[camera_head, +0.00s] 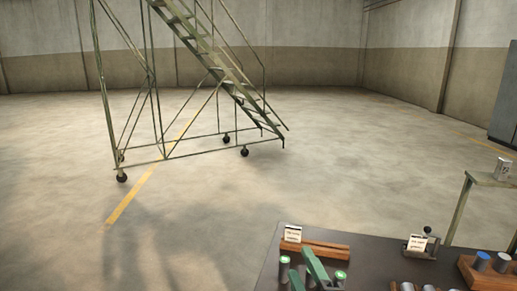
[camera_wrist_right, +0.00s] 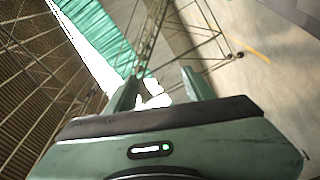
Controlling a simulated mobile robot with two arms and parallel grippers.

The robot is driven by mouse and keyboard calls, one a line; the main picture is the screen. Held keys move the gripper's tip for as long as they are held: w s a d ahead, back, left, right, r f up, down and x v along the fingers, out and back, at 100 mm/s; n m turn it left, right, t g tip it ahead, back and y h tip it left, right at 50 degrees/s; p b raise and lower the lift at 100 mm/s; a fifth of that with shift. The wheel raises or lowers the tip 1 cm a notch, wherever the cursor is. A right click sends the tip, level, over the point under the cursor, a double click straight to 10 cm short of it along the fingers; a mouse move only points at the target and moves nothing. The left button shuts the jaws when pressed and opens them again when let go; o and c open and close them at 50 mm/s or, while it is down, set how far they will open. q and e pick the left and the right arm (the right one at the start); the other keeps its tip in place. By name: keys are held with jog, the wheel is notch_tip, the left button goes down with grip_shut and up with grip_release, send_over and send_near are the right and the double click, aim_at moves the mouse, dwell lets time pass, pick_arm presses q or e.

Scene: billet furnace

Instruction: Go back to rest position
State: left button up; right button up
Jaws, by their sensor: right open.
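My right gripper (camera_head: 308,268) shows at the bottom of the head view, over the left part of a dark table (camera_head: 375,248). Its two green fingers are apart. In the right wrist view the gripper (camera_wrist_right: 160,88) is open, with nothing held between the fingers. The wrist camera looks out towards the floor and a metal frame, tilted. Most of the right arm lies outside the head view. My left gripper does not show in either view.
Green-topped cylinders (camera_head: 284,268) stand near the right gripper, beside a wooden rack (camera_head: 318,248) with a label. A labelled device (camera_head: 420,245) and a wooden block with blue-topped cylinders (camera_head: 483,262) are further right. A rolling staircase (camera_head: 215,75) stands behind on open floor.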

jog(key=s+d+f+m+g+h, duration=0.2)
jog(key=s+d+f+m+g, duration=0.25)
jog(key=f, duration=0.35)
jog(key=s+d+f+m+g+h, duration=0.25)
jog(key=s+f+m, duration=0.2)
jog(key=f, duration=0.35)
jog(key=s+d+f+m+g, duration=0.2)
jog(key=s+f+g, duration=0.2)
jog(key=s, duration=0.5)
jog(key=s+d+f+m+g, duration=0.25)
jog(key=s+f, duration=0.25)
jog(key=s, duration=0.3)
jog(key=s+f+g+b, duration=0.1)
jog(key=s+f+b, duration=0.15)
jog(key=f, duration=1.45)
jog(key=s+f+g+b, duration=0.1)
jog(key=f+b, duration=0.3)
jog(key=f, duration=1.3)
jog(key=s+d+f+b, duration=0.1)
jog(key=s+f, duration=0.7)
jog(key=f, duration=0.1)
jog(key=s+d+f+g+b, duration=0.1)
jog(key=s+f+b, duration=0.1)
jog(key=s+f, duration=0.6)
jog(key=shift+d+f+y, duration=0.3)
jog(key=shift+f+y, duration=0.05)
jog(key=shift+f, duration=0.35)
jog(key=shift+s+g, duration=0.1)
jog(key=shift+g, duration=0.15)
